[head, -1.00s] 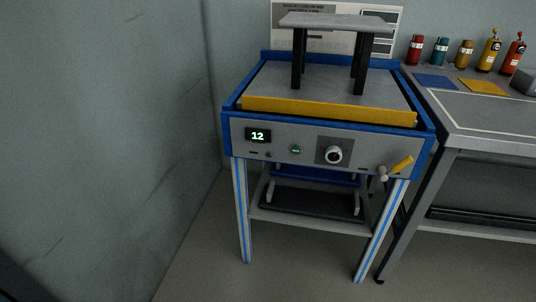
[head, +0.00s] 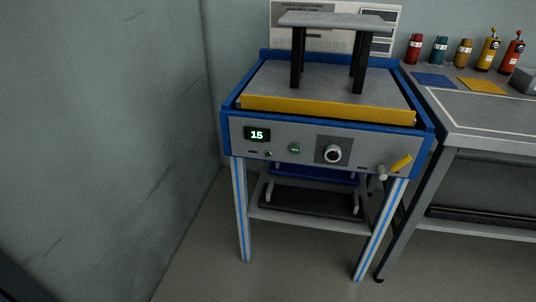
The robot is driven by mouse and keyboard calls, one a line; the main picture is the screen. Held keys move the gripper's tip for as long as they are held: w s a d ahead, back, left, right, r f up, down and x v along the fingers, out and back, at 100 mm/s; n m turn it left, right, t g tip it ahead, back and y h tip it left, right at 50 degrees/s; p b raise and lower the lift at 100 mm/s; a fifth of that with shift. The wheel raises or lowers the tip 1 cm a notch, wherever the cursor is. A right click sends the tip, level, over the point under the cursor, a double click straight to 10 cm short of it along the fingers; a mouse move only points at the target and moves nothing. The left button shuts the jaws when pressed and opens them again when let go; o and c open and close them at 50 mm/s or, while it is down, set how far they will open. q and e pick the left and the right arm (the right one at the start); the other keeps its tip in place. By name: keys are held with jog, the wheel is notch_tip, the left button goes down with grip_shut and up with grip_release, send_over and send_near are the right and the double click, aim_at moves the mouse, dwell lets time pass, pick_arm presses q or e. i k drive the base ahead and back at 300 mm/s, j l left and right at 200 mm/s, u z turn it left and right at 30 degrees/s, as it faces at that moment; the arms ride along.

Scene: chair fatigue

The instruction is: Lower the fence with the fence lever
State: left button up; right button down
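The fence (head: 328,110) is a yellow bar along the front edge of the blue-framed test machine's grey bed (head: 272,82). It stands up above the front panel. The fence lever (head: 401,163) has a yellow grip and a grey hub, at the right end of the front panel; its grip points up and to the right. A small stool with a grey top (head: 337,22) and black legs stands on the bed behind the fence. Neither of my grippers is in view.
The front panel holds a lit display (head: 257,135) reading 15, a green button (head: 295,148) and a round knob (head: 333,154). A grey bench (head: 487,118) on the right carries several bottles and coloured pads. A wall closes the left; floor in front is clear.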

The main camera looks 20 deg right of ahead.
aim_at(397, 165)
jog(key=z, duration=1.5)
